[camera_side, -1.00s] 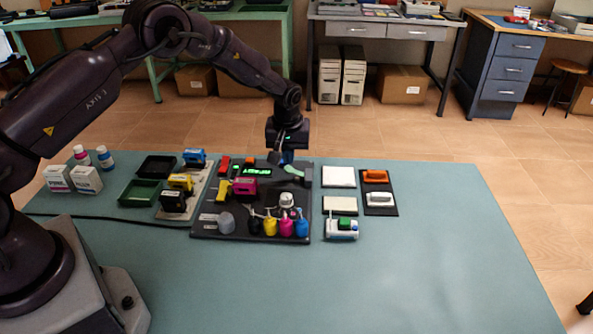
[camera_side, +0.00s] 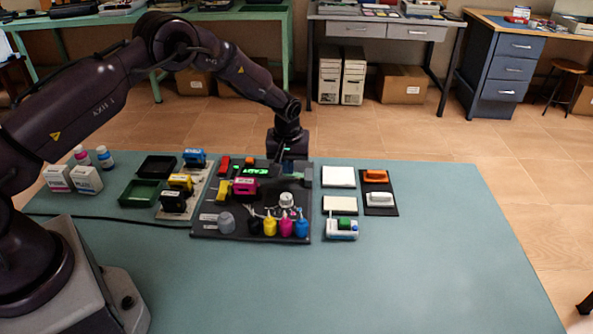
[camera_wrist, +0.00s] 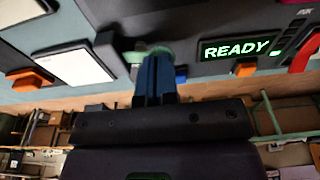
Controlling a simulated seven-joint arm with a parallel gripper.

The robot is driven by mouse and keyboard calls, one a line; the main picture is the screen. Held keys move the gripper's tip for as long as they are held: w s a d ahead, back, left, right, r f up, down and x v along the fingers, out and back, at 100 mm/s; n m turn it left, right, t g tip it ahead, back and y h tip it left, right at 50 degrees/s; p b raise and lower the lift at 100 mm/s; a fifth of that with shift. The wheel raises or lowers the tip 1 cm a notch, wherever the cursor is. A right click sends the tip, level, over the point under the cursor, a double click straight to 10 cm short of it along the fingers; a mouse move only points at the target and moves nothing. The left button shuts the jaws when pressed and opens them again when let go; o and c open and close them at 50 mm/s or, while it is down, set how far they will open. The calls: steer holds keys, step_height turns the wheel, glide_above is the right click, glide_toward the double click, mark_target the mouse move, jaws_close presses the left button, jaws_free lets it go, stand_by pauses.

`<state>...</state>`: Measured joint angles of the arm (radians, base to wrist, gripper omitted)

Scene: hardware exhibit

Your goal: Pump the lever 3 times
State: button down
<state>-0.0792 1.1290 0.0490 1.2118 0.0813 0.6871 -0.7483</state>
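My gripper (camera_side: 287,162) is low at the back right of the dark machine panel (camera_side: 208,229). In the wrist view its two blue fingers (camera_wrist: 155,62) are side by side with only a thin line between them, so it looks shut. A pale green lever handle (camera_wrist: 148,52) shows at and behind the fingertips. Contact looks likely, but the fingers do not clearly grip it. A lit green READY display (camera_wrist: 238,58) sits beside the lever on the panel.
Coloured bottles (camera_side: 286,228) and a magenta block (camera_side: 245,186) stand on the panel. White pads (camera_side: 338,177) and an orange-handled block (camera_side: 375,176) lie to the right. Trays (camera_side: 139,193) are to the left. The front of the teal table (camera_side: 430,270) is clear.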

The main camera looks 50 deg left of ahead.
steer(key=shift+f, duration=0.4)
steer(key=shift+r, duration=1.95)
steer(key=shift+f, duration=0.15)
steer(key=shift+f, duration=1.65)
steer(key=shift+r, duration=1.8)
steer(key=shift+f, duration=0.3)
